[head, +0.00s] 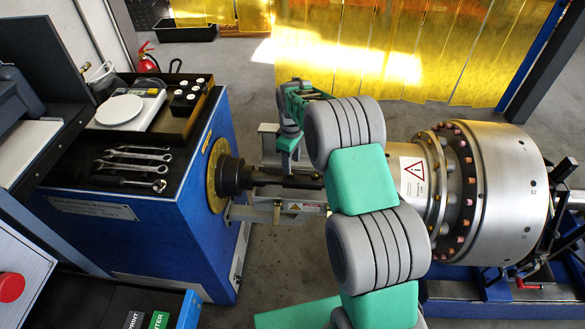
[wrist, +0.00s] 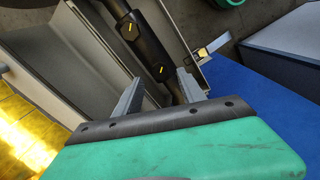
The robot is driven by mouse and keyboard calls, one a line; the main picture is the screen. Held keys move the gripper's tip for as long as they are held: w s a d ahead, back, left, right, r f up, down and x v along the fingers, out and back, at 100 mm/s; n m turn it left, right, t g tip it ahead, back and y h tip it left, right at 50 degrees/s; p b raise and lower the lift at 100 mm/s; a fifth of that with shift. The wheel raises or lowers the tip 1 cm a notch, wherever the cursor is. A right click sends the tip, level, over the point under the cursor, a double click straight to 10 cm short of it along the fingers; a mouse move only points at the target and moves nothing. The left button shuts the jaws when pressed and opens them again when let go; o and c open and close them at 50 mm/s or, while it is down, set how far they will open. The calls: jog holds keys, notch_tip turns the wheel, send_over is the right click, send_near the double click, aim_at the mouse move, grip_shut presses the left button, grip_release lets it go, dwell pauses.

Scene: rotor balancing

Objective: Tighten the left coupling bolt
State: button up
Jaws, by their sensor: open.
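My gripper (wrist: 160,76) is open and empty, its two grey fingers spread above the dark drive shaft. The black coupling (wrist: 145,45) with yellow marks lies beyond the fingertips in the wrist view. In the head view my gripper (head: 289,145) points down over the dark shaft (head: 285,180), between the blue drive cabinet (head: 165,235) and the rotor. My arm hides the shaft's right part. I cannot make out the left coupling bolt in either view. Several wrenches (head: 135,160) lie on the dark tray on the cabinet, apart from my gripper.
The large metal rotor (head: 510,190) with a ring of copper-coloured bolts stands at right. A white round-topped scale (head: 120,108) and small dark-and-white pieces (head: 190,92) sit on the cabinet. A red button (head: 11,287) is at lower left. Yellow curtains (head: 400,50) hang behind open floor.

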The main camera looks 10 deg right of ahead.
notch_tip(320, 180, down, 4)
jog(key=shift+f, duration=0.2)
jog(key=shift+c, duration=0.6)
grip_shut()
jog(key=shift+d, duration=0.15)
